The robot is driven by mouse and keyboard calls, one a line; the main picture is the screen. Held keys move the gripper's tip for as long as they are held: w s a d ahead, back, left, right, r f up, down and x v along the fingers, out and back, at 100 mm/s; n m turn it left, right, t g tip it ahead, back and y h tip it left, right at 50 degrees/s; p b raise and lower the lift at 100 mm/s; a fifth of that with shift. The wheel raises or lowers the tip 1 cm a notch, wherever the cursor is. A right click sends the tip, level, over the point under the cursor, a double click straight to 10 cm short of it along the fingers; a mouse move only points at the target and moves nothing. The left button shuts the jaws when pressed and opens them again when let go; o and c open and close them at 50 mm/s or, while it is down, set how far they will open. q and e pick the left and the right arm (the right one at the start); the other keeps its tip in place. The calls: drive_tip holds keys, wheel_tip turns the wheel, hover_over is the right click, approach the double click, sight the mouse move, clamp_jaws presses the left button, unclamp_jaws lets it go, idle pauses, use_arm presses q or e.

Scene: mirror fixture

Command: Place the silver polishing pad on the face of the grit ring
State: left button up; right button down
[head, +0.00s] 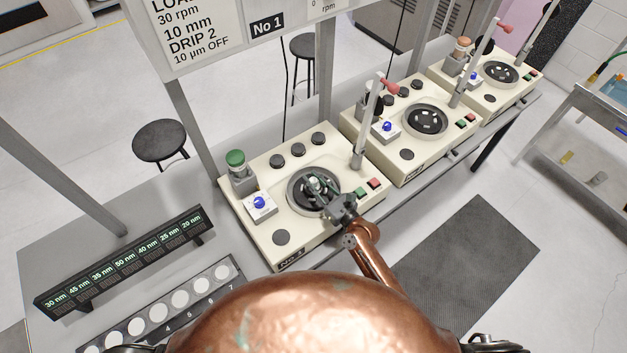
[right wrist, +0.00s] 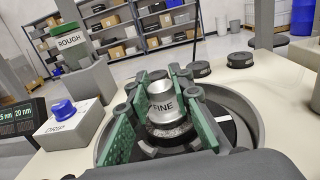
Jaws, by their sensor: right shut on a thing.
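The silver polishing pad (right wrist: 161,104), a short silver cylinder marked FINE, stands upright between the green-faced fingers of my right gripper (head: 318,187). The gripper is shut on it; its fingers also show in the right wrist view (right wrist: 160,118). The dark round grit ring (head: 296,200) lies in the bowl of the near machine, No 1. My right gripper and the pad are over this bowl. The fingers hide part of the pad's base and the ring, so I cannot tell whether the pad touches the ring. My left gripper is out of view.
A blue knob on a white box (head: 260,203) is left of the bowl. A metal upright (head: 362,135) stands behind right. A strip of white discs (head: 180,299) and a display rack (head: 120,268) lie left.

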drive_tip(key=shift+f, duration=0.15)
drive_tip(key=c, duration=1.7)
unclamp_jaws()
drive_tip(key=shift+s+d, duration=0.2)
drive_tip(key=b+v, duration=0.1)
drive_tip(key=v, duration=1)
drive_tip(key=shift+s+d, duration=0.15)
drive_tip(key=shift+s, duration=0.1)
